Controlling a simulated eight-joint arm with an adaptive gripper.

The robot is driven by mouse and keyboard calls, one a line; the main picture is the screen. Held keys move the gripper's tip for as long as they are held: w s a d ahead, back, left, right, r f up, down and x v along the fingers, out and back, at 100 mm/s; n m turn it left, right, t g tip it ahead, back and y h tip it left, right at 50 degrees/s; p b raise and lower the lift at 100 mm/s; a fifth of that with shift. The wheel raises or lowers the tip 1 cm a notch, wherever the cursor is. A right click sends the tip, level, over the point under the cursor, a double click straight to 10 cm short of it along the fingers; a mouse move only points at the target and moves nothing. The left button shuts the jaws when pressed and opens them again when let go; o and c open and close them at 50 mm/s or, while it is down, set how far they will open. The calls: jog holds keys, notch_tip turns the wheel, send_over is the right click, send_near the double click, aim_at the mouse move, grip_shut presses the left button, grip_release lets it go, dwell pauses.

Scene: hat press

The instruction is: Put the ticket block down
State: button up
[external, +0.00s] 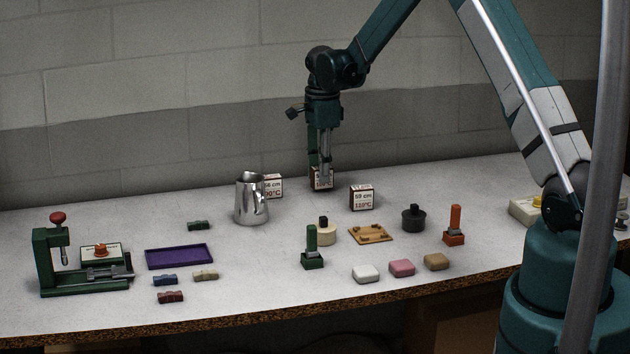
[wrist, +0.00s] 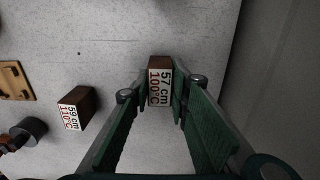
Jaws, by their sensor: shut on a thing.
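My gripper (external: 321,178) is shut on a ticket block (external: 318,184) near the back of the table, pointing straight down. In the wrist view this block (wrist: 159,86) sits between the two green fingers and its white face reads "57 cm 100°C". The block looks upright; whether its base touches the table I cannot tell. A second ticket block (external: 362,198), marked "59 cm 110°C", stands to the right and apart, and also shows in the wrist view (wrist: 76,107). A third ticket block (external: 274,186) stands to the left, partly behind the metal jug.
The metal jug (external: 251,199) stands left of my gripper. A wooden board (external: 371,234), a dark round weight (external: 413,218) and green (external: 310,250) and orange (external: 454,226) handled tools are in front. A purple tray (external: 179,257) and a green press (external: 47,262) are at left.

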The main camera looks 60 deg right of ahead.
jog(key=shift+f, duration=0.3)
jog(key=shift+f, duration=0.15)
jog(key=o, duration=0.9)
notch_tip(320, 180, up, 12)
jog(key=shift+r, duration=0.2)
dwell(0.6)
jog(key=shift+a, duration=0.1)
